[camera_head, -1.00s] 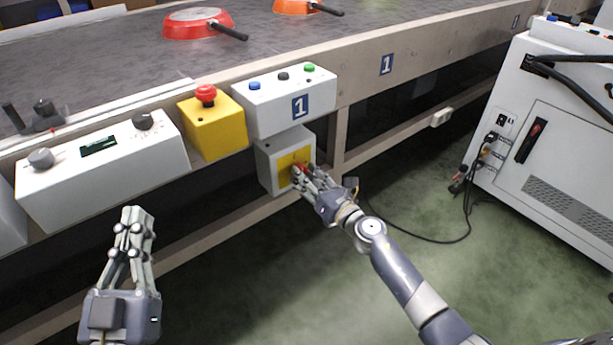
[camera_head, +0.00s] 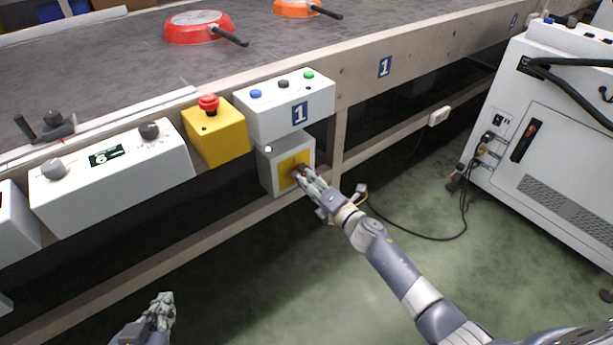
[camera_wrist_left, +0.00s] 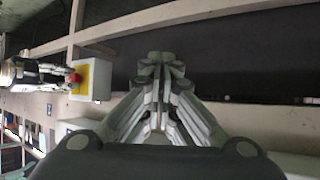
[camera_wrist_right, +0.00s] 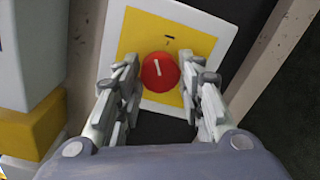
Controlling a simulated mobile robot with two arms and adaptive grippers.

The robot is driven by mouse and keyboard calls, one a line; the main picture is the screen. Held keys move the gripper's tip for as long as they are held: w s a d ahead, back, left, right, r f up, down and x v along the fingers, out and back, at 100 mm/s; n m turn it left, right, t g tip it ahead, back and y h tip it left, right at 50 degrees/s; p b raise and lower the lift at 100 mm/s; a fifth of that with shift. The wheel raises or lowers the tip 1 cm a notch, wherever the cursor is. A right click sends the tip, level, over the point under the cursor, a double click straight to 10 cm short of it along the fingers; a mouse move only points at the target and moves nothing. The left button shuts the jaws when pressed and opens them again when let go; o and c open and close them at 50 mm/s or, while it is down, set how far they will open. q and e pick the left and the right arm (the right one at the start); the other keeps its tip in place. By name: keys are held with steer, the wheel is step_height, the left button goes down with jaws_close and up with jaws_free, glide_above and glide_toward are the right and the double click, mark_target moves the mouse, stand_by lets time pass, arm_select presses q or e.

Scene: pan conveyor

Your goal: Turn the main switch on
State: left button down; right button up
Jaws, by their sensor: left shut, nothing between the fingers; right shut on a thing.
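The main switch is a red round knob (camera_wrist_right: 160,72) on a yellow plate, on the front of a grey box (camera_head: 272,174) under the conveyor edge. The knob's white mark stands nearly upright, slightly tilted, in the right wrist view. My right gripper (camera_head: 303,176) is shut on the red knob, with fingers on both sides of it; in the head view they hide most of it. My left gripper (camera_head: 163,300) is shut and empty, low at the left in front of the conveyor. Its closed fingers (camera_wrist_left: 162,62) also show in the left wrist view.
A control box (camera_head: 112,180) with two knobs and a lit display, a yellow emergency-stop box (camera_head: 216,138) and a white three-button box (camera_head: 284,110) line the conveyor's edge. Red (camera_head: 192,30) and orange (camera_head: 292,8) pans lie on the belt. A white cabinet (camera_head: 560,130) stands right.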

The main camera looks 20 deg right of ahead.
arm_select(q)
steer(key=s+a+f+g+y+p, duration=0.1)
steer(key=s+a+f+g, duration=0.1)
steer(key=s, duration=0.4)
steer(key=s+a+f+g+y+p, duration=0.1)
steer(key=s+a+f+g, duration=0.1)
steer(key=s+f+g, duration=0.2)
steer(key=shift+s+f+g, duration=0.3)
steer(key=shift+s+g, duration=0.4)
steer(key=shift+s, duration=0.65)
arm_select(e)
steer(key=shift+d+m, duration=0.1)
steer(key=shift+m, duration=3.1)
arm_select(q)
steer(key=shift+a, duration=0.1)
arm_select(e)
steer(key=o, duration=1.1)
steer(key=shift+s, duration=0.1)
steer(key=v, duration=1.1)
steer(key=shift+s+d, duration=0.25)
steer(key=shift+s, duration=0.1)
